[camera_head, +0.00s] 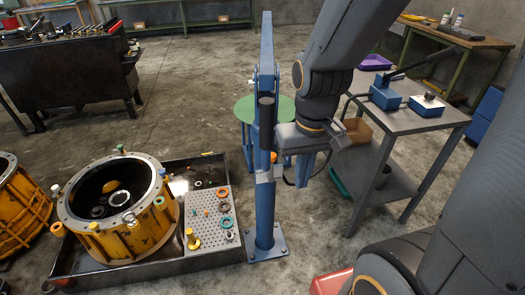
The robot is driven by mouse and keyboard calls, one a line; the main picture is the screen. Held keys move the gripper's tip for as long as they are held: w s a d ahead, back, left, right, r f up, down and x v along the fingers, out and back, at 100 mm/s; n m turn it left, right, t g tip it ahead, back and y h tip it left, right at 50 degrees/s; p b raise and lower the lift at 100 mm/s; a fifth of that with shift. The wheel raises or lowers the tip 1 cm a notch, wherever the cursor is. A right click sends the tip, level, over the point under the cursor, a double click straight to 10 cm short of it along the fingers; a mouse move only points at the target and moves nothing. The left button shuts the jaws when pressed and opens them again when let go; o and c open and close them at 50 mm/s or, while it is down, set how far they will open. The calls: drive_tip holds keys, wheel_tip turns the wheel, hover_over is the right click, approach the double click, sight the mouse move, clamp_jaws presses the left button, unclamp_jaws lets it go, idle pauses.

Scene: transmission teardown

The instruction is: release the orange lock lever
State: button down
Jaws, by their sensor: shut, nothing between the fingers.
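A blue upright post (264,215) stands on a bolted base plate in the middle of the head view. A small orange piece (273,157), which looks like the orange lock lever, shows at the post's right side, just above a grey bracket. It is partly hidden, and I cannot tell its position clearly. My gripper (278,172) is at the end of the dark grey arm, close to the right side of the post near the bracket. It is shut and holds nothing. I cannot tell whether its fingertips touch the orange piece.
A yellow ring-shaped housing (154,232) stands in a black tray (205,257) on the left, beside a perforated plate with small parts. A grey cart (440,118) carrying blue boxes stands on the right. A green round table (245,108) is behind the post.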

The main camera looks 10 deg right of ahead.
wheel_tip(320, 180, up, 12)
drive_tip(key=t+p, duration=0.1)
drive_tip(key=p, duration=0.9)
drive_tip(key=shift+r+t+p, duration=0.2)
drive_tip(key=shift+t+p, duration=0.1)
drive_tip(key=shift+p, duration=0.05)
